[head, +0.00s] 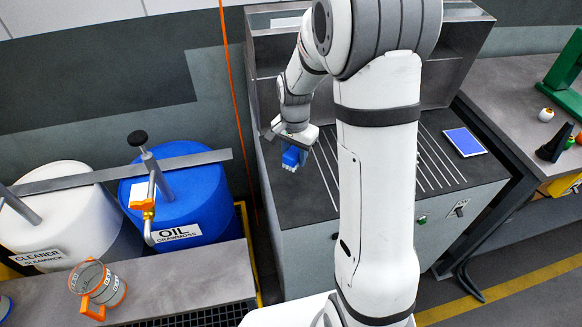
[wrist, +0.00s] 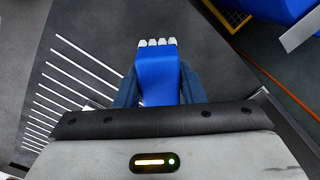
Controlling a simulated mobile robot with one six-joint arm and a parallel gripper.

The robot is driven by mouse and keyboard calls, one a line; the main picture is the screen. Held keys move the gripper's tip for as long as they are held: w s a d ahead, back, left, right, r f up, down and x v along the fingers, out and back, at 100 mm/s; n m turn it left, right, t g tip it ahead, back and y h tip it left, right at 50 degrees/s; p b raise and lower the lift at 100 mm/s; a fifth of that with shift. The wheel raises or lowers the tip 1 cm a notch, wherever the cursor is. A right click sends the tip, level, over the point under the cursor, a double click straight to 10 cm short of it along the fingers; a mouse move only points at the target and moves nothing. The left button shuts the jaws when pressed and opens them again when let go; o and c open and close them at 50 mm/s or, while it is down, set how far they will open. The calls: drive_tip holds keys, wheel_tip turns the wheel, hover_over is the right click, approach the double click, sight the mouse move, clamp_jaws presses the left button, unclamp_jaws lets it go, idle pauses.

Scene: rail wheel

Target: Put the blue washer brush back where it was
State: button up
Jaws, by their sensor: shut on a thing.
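The blue washer brush (head: 292,158) is in my gripper (head: 296,143), above the left part of the dark, slotted top of a grey cabinet (head: 320,205). In the wrist view, the brush (wrist: 158,75) sits between the two dark fingers of my gripper (wrist: 158,88), its pale bristle end pointing away from the palm. The gripper is shut on it. Whether the brush touches the surface is hard to tell. A flat blue pad with a pale edge (head: 464,142) lies on the right part of the cabinet top.
A blue oil drum (head: 195,200) and a white cleaner drum (head: 70,205) stand at left. An orange-and-clear jug (head: 98,285) is on the front-left bench. An orange cord (head: 229,70) hangs left of the cabinet. A workbench with a green object (head: 566,75) is at right.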

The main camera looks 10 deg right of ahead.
sight(294, 179)
wheel_tip(294, 179, down, 7)
drive_tip(key=shift+r+p, duration=0.1)
drive_tip(key=shift+p, duration=0.45)
drive_tip(key=shift+f, duration=0.25)
drive_tip(key=o, duration=1)
drive_tip(key=shift+r, duration=0.1)
